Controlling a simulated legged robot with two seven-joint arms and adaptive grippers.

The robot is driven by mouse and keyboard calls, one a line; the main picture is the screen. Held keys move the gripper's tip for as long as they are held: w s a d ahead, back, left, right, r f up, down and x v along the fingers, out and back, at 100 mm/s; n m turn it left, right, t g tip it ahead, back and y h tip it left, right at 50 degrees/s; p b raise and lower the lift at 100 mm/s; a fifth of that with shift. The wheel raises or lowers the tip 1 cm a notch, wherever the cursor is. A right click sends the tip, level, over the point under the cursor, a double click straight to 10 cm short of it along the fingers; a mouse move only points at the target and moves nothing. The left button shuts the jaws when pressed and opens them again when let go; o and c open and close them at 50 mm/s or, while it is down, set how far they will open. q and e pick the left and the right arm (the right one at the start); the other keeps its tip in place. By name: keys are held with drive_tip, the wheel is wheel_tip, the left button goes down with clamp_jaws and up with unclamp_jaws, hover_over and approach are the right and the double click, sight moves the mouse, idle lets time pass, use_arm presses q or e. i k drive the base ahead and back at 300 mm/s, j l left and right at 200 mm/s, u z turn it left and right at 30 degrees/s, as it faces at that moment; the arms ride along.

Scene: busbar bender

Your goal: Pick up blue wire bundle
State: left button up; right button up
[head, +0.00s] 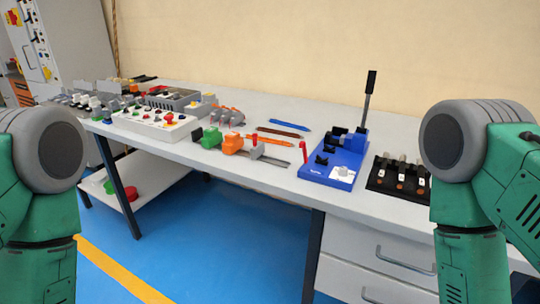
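A long thin blue piece (288,126), which looks like the blue wire bundle, lies on the white workbench (245,172) towards the back, left of the blue bender. A brown strip (280,132) lies just in front of it, and an orange-red strip (270,139) in front of that. The blue piece lies free with nothing on top of it. Green and grey links of my two arms show at the left and right edges. Neither gripper is in the picture.
A blue bender (332,168) with an upright black lever stands on the right of the bench, beside a black block (385,184). Green and orange tools (232,145) lie in front of the strips. A white control box (155,124) stands left. Drawers (375,262) sit below.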

sight(296, 127)
drive_tip(key=i+j+z, duration=0.25)
drive_tip(key=i+j, duration=0.15)
drive_tip(key=i+j+z, duration=0.3)
drive_tip(key=i+j, duration=0.15)
